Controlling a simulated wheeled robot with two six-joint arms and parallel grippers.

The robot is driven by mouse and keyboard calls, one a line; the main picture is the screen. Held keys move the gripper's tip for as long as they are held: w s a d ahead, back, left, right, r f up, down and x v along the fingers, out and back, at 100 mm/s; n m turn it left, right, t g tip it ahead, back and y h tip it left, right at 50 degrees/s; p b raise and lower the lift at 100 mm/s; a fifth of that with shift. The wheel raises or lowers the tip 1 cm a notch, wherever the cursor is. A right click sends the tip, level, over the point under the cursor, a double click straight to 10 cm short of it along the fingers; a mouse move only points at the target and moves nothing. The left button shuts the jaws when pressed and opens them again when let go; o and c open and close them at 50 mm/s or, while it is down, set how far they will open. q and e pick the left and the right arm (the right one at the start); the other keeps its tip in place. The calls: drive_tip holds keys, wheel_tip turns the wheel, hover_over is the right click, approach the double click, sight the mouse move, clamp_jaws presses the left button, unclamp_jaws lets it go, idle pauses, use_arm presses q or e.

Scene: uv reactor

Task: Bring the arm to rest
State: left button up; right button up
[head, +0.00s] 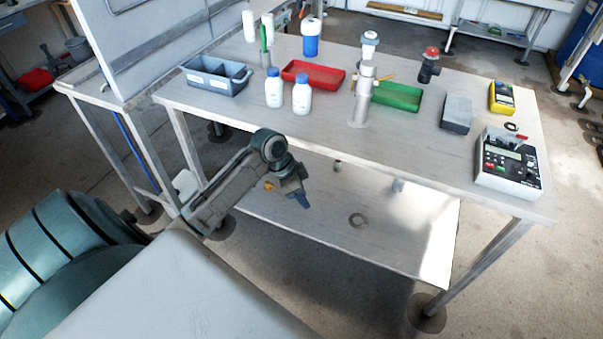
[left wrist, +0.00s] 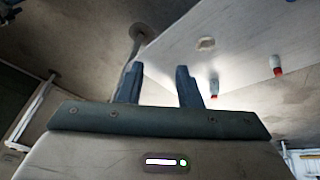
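My left arm comes in from the left in the head view, and its gripper (head: 303,199) hangs in front of the table (head: 230,125), below the tabletop edge and over the lower shelf (head: 300,215). In the left wrist view the two dark fingers of the left gripper (left wrist: 158,72) stand apart with nothing between them, so it is open and empty. The shelf also shows in the left wrist view (left wrist: 240,40) beyond the fingers. My right gripper is not in view.
The tabletop holds a blue-grey bin (head: 215,80), two white bottles (head: 288,95), a red tray (head: 313,75), a green tray (head: 397,98), a metal post (head: 362,100) and a white device (head: 508,165). Floor at lower right is clear.

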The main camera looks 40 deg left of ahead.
use_arm(q)
drive_tip(key=shift+s+f, duration=0.1)
drive_tip(key=shift+f, duration=0.1)
idle(0.4)
drive_tip(key=s+a+f+n+y, duration=0.1)
drive_tip(key=s+f+n+y, duration=0.15)
drive_tip(key=s+f, duration=0.75)
drive_tip(key=s+a+f+n+y, duration=0.1)
drive_tip(key=f+n, duration=0.3)
drive_tip(key=f, duration=1.5)
drive_tip(key=s+d+f, duration=0.2)
drive_tip(key=s+f, duration=0.6)
drive_tip(key=s, duration=0.4)
drive_tip(key=s+d+f+n+y, duration=0.1)
drive_tip(key=s+d+f, duration=0.2)
drive_tip(key=s+f, duration=0.4)
drive_tip(key=s, duration=0.5)
drive_tip(key=shift+f+g, duration=0.3)
drive_tip(key=shift+f, duration=0.05)
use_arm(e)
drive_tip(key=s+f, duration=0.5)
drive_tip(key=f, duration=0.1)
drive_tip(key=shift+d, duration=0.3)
use_arm(q)
drive_tip(key=shift+s, duration=0.1)
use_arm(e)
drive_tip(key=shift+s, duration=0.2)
